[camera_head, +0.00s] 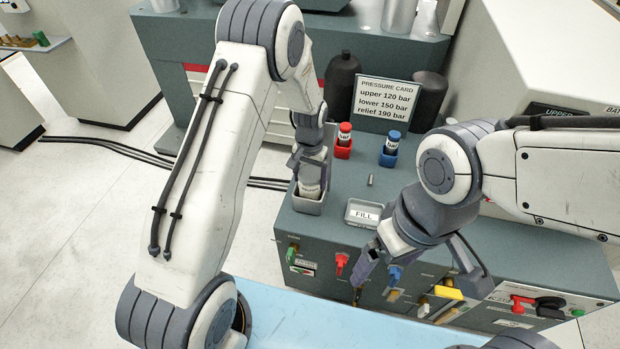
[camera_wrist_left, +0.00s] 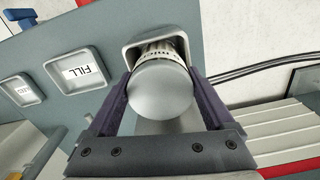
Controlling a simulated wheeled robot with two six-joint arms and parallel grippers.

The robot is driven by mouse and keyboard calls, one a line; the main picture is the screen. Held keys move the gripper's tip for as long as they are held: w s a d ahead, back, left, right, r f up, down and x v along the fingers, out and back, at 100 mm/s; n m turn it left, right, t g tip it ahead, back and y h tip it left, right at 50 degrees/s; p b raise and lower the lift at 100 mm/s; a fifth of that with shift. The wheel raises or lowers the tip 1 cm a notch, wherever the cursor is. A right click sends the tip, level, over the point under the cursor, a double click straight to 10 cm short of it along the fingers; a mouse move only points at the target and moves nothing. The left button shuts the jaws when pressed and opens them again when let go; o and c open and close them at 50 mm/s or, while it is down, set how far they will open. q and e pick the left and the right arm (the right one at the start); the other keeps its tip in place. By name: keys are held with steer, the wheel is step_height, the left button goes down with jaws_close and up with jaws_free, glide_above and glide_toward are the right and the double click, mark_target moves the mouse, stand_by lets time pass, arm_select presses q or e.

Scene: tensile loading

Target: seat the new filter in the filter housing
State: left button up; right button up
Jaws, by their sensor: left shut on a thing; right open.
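A pale grey cylindrical filter (camera_head: 310,186) with a label band stands in a grey square-rimmed holder (camera_head: 307,206) at the left end of the bench top. My left gripper (camera_head: 310,162) is shut on the filter from above. In the left wrist view the filter's round grey end (camera_wrist_left: 161,88) faces the camera between the fingers (camera_wrist_left: 162,105). Its ribbed, labelled far part enters the holder's opening (camera_wrist_left: 128,52). How deep it sits is hidden. I cannot tell whether this holder is the filter housing. My right gripper (camera_head: 420,277) is open and empty before the bench's front panel.
A FILL tray (camera_head: 361,214) lies right of the holder, with a small metal pin (camera_head: 370,180) behind it. A pressure card (camera_head: 386,103) stands behind. Coloured valves line the front panel.

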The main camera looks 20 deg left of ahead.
arm_select(q)
steer(key=shift+f, duration=0.2)
steer(key=o, duration=1.4)
steer(key=shift+r, duration=0.1)
step_height(320, 180, up, 12)
steer(key=p, duration=0.1)
steer(key=shift+f+b, duration=0.35)
steer(key=shift+f, duration=3.7)
